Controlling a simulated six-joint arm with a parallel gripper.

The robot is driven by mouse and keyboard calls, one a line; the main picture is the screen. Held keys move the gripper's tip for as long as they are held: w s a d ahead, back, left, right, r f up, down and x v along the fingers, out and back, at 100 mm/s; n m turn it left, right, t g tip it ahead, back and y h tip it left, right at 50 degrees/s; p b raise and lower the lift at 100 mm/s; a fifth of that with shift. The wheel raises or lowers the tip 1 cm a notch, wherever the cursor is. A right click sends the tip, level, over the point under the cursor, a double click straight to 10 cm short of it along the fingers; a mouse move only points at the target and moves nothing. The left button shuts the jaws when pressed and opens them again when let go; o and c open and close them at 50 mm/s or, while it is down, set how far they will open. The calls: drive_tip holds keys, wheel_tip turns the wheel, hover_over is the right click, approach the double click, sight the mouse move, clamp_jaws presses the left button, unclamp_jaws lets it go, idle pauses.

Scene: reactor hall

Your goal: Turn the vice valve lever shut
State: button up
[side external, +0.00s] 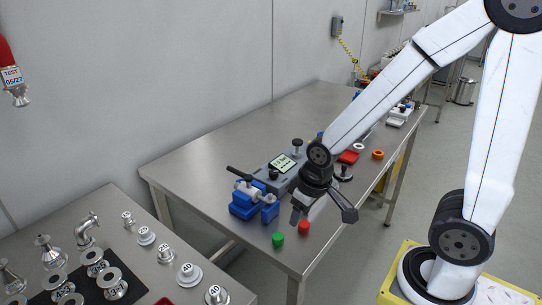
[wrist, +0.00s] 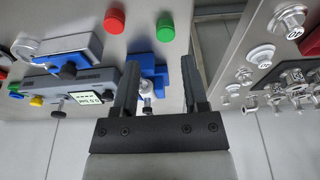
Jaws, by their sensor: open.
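The blue vice (side external: 243,205) stands on the steel table and holds a pale metal valve (side external: 249,189). The valve's black lever (side external: 240,174) points up and to the left in the side view. My gripper (side external: 298,214) is open and empty, to the right of the vice and apart from the lever in that view. In the wrist view, the vice (wrist: 147,62) and part of the valve (wrist: 147,88) appear between my open fingers (wrist: 160,62). The lever cannot be made out clearly there.
A green cylinder (side external: 277,239) and a red cylinder (side external: 304,227) stand near the table's front edge. A grey box with a display (side external: 283,163) stands behind the vice. A second table (side external: 190,250) holds several metal fittings. Bare tabletop (side external: 200,167) lies left of the vice.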

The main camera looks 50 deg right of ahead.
sight(234, 170)
drive_tip(key=w+d+r+g+h, duration=0.1)
drive_tip(key=w+r, duration=0.2)
drive_tip(key=w, duration=0.9)
drive_tip(key=w+d+r+g+h, duration=0.1)
drive_tip(key=w+d+r, duration=0.1)
drive_tip(key=w, duration=1.1)
drive_tip(key=shift+w+d+r+g, duration=0.15)
drive_tip(key=shift+d+r+g, duration=0.15)
drive_tip(key=shift+r, duration=0.4)
drive_tip(key=shift+f, duration=0.15)
drive_tip(key=shift+d+f, duration=0.25)
drive_tip(key=shift+f, duration=1)
drive_tip(key=shift+d+f, duration=0.25)
drive_tip(key=shift+f, duration=0.95)
drive_tip(key=shift+d+f, duration=0.25)
drive_tip(key=shift+f, duration=1)
clamp_jaws()
